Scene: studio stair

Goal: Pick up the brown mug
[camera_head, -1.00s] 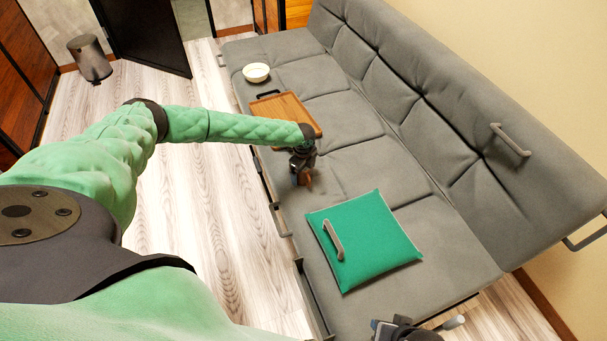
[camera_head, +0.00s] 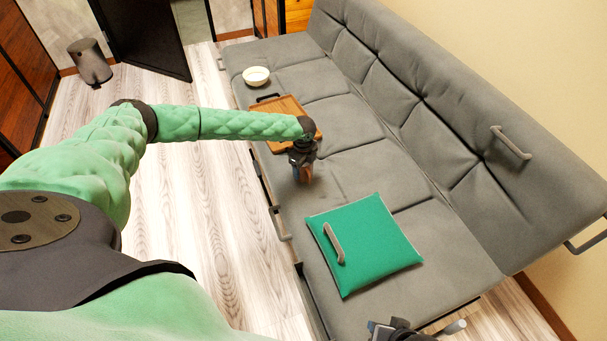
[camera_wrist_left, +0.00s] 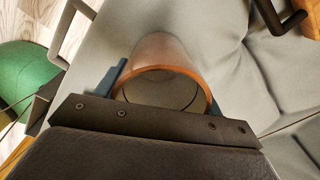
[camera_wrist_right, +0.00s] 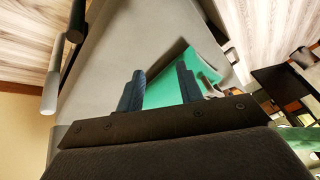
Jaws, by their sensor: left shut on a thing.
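The brown mug (camera_head: 304,173) is at the middle of the grey sofa's seat, below my left gripper (camera_head: 303,160) in the head view. In the left wrist view the mug (camera_wrist_left: 160,50) stands between the two fingers with its open rim toward the camera. My left gripper (camera_wrist_left: 166,82) is shut on it, one finger on each side. Whether the mug's base is clear of the seat is hard to tell. My right gripper (camera_wrist_right: 158,85) is open and empty, its fingers apart, with the green cushion beyond them in the right wrist view.
The grey sofa (camera_head: 365,185) runs diagonally across the view. A green cushion (camera_head: 375,245) with a grey handle lies nearer than the mug. A wooden tray (camera_head: 285,108) and a white bowl (camera_head: 256,75) sit farther along the seat. A dark bin (camera_head: 90,62) stands on the floor.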

